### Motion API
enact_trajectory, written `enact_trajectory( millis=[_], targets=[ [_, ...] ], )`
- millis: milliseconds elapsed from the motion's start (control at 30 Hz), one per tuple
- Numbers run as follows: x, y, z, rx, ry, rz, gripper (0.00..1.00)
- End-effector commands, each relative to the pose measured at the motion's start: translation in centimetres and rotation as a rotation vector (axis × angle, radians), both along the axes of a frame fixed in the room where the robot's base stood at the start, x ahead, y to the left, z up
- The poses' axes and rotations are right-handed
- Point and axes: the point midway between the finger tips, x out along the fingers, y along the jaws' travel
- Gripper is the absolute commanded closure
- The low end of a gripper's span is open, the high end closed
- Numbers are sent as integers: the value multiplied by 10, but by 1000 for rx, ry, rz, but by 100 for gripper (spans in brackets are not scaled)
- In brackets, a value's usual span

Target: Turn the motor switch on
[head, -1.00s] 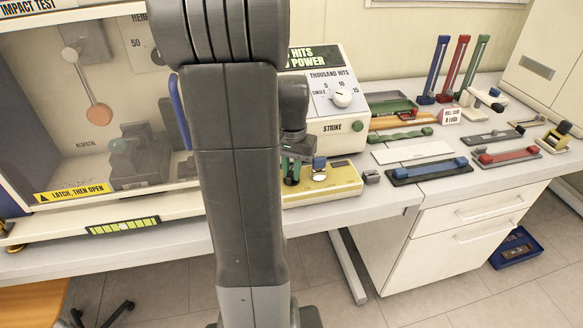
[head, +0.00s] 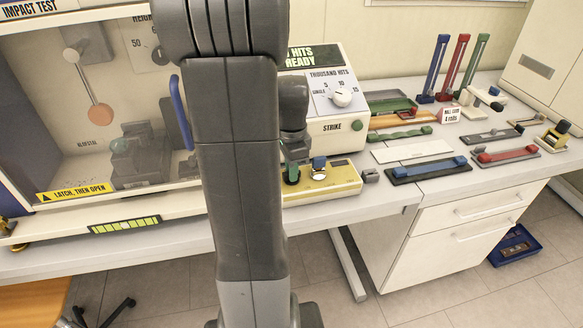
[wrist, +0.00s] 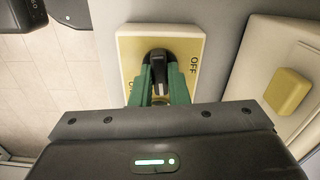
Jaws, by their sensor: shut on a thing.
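In the wrist view the motor switch is a black lever (wrist: 158,57) on a pale yellow plate (wrist: 192,38). The plate has OFF lettered on its right side; another label at lower left is mostly covered. My gripper (wrist: 161,84), with green fingers, is shut on the black lever.
The hits machine has a dial (head: 342,97) and a green strike button (head: 357,125). A yellow box (head: 340,181) with knobs sits in front. An impact test cabinet (head: 20,60) stands left. A grey pad with a blue bar (head: 430,170) lies right. A yellow button (wrist: 287,92) is right of the switch.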

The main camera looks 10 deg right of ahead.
Motion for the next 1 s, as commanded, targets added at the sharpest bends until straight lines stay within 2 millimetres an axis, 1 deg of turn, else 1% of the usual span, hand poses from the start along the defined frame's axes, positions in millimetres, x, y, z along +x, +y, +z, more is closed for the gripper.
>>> enact_trajectory(
  millis=[100, 333, 800, 833, 867, 900, 933, 1000],
  targets=[
    [1, 0, 1, -2, -2, -54, 100],
    [1, 0, 1, -2, -3, -114, 100],
    [1, 0, 1, -1, -3, -128, 100],
    [1, 0, 1, -1, -3, -128, 83],
    [1, 0, 1, -1, -3, -128, 78],
    [1, 0, 1, -1, -3, -128, 70],
    [1, 0, 1, -1, -3, -128, 64],
    [1, 0, 1, -1, -2, -128, 64]
  ],
)
